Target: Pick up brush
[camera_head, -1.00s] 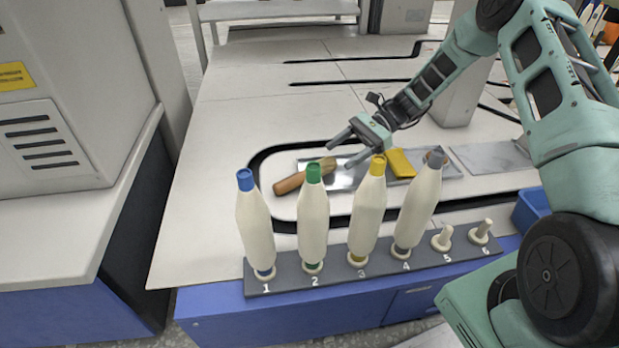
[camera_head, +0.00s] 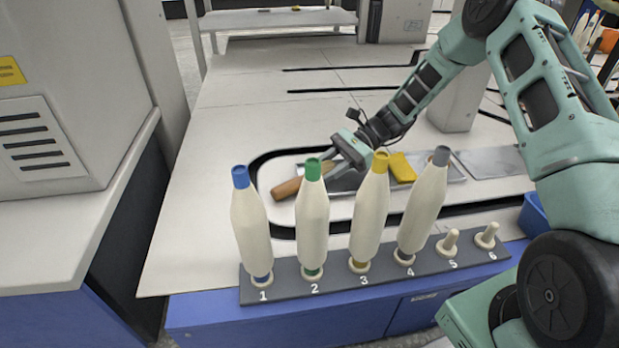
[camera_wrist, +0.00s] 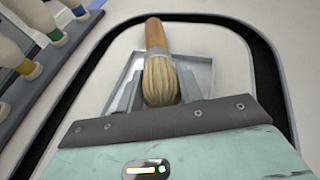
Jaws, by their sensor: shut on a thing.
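The brush has a brown wooden handle and pale bristles. In the head view its handle (camera_head: 286,188) shows left of the green-topped bobbin, which hides part of it. In the wrist view the brush (camera_wrist: 159,75) lies between the two fingers, handle pointing away, bristles toward my palm. My gripper (camera_head: 325,172) is low over the shallow metal tray (camera_head: 345,184), shut on the brush near its bristle end. The wrist view also shows my gripper (camera_wrist: 158,92) with a finger on each side of the bristles. Whether the brush touches the tray is not clear.
Several cream bobbins, such as the yellow-topped one (camera_head: 370,215), stand on the numbered dark rack (camera_head: 330,280) in front; pegs 5 and 6 are empty. A yellow item (camera_head: 402,167) lies right of my gripper. A metal plate (camera_head: 490,162) is farther right. The table behind is clear.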

